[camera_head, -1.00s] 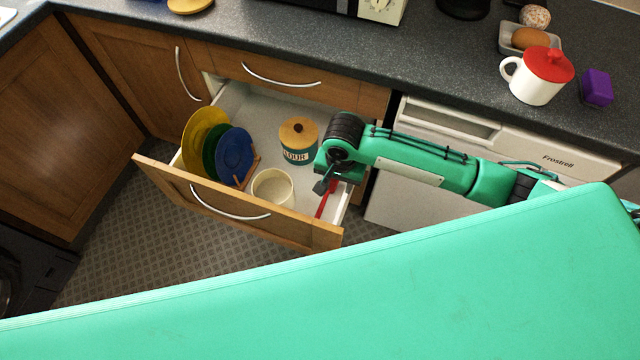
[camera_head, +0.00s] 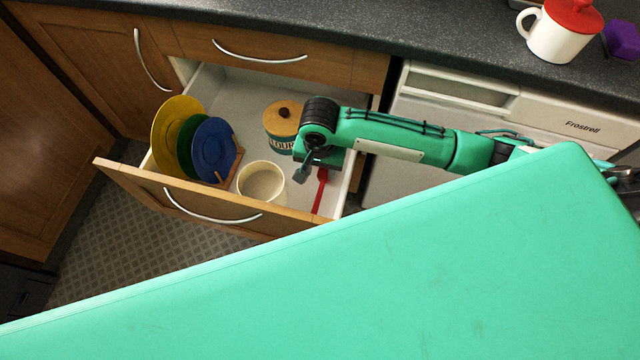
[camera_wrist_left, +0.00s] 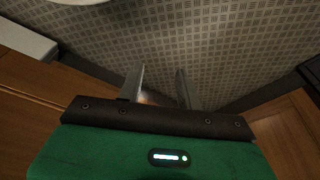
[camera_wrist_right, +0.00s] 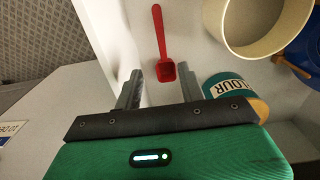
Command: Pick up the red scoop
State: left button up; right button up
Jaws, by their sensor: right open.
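The red scoop (camera_head: 320,190) lies on the floor of the open drawer (camera_head: 232,82), near its right side. In the right wrist view the scoop (camera_wrist_right: 161,40) shows whole, its handle toward the top and its square bowl nearest my fingers. My right gripper (camera_head: 304,172) is over the drawer, just left of the scoop in the head view. In its wrist view the right gripper (camera_wrist_right: 160,87) is open and empty, with the scoop's bowl seen between and beyond the fingertips. My left gripper (camera_wrist_left: 160,86) has its fingers apart with nothing between them, above the patterned floor.
In the drawer, a cream round container (camera_head: 262,182) and a flour canister (camera_head: 281,122) stand left of the scoop. Blue (camera_head: 213,148), green and yellow plates stand in a rack at the left. The drawer's front panel (camera_head: 140,181) and right wall bound the space.

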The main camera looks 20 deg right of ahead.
jog(key=b, duration=0.2)
send_over(319, 197)
jog(key=f, duration=0.8)
jog(key=shift+w+d, duration=0.25)
jog(key=shift+w, duration=0.05)
jog(key=f, duration=0.4)
jog(key=shift+s+a+f+b, duration=0.3)
jog(key=shift+a+f+b, duration=0.05)
pick_arm(q)
jog(key=w+v, duration=0.1)
jog(key=v, duration=0.5)
jog(key=shift+w+r+t, duration=0.15)
jog(key=shift+r+t, duration=0.25)
jog(key=shift+r, duration=0.05)
pick_arm(e)
jog(key=shift+f, duration=0.5)
pick_arm(q)
jog(key=shift+d, duration=0.1)
pick_arm(e)
grip_shut()
